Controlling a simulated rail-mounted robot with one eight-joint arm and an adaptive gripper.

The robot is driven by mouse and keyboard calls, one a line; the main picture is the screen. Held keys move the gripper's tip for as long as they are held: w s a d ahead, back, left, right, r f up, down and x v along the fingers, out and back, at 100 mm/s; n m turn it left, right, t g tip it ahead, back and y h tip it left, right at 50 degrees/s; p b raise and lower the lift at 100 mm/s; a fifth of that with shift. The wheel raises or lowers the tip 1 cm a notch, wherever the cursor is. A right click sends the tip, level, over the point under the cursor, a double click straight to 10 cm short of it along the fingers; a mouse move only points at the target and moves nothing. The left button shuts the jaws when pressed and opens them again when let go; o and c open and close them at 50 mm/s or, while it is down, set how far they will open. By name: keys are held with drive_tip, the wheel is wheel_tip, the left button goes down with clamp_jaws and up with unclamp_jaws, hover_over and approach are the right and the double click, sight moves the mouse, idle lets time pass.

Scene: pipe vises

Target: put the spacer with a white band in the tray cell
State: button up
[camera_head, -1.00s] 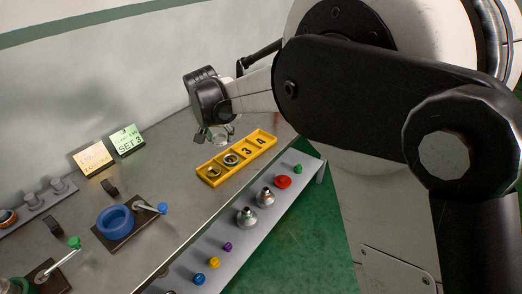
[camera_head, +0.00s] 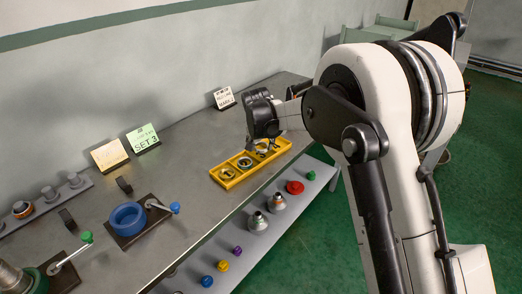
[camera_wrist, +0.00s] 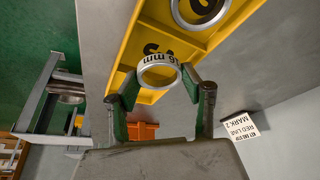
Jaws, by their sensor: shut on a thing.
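The spacer with a white band (camera_wrist: 158,60) is a metal ring marked "16 mm". My gripper (camera_wrist: 158,80) is shut on it, one finger on each side, in the wrist view. The yellow tray (camera_wrist: 118,40) lies behind the held spacer, which is over a numbered cell; I cannot tell whether it touches the floor. In the head view my gripper (camera_head: 262,144) is over the right half of the tray (camera_head: 232,182). Its two left cells hold a ring each (camera_head: 227,174) (camera_head: 245,163); one ring also shows in the wrist view (camera_wrist: 176,14).
A shelf (camera_head: 210,262) in front of the bench carries knobs and two metal cones. Sign cards (camera_head: 143,138) stand along the wall, and a white one (camera_head: 224,97) stands behind the tray.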

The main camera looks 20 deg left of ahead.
drive_tip(key=shift+f, duration=1.25)
drive_tip(key=shift+f, duration=0.1)
drive_tip(key=o, duration=0.8)
drive_tip(key=shift+r, duration=0.2)
drive_tip(key=v, duration=1.2)
drive_tip(key=shift+p, duration=0.4)
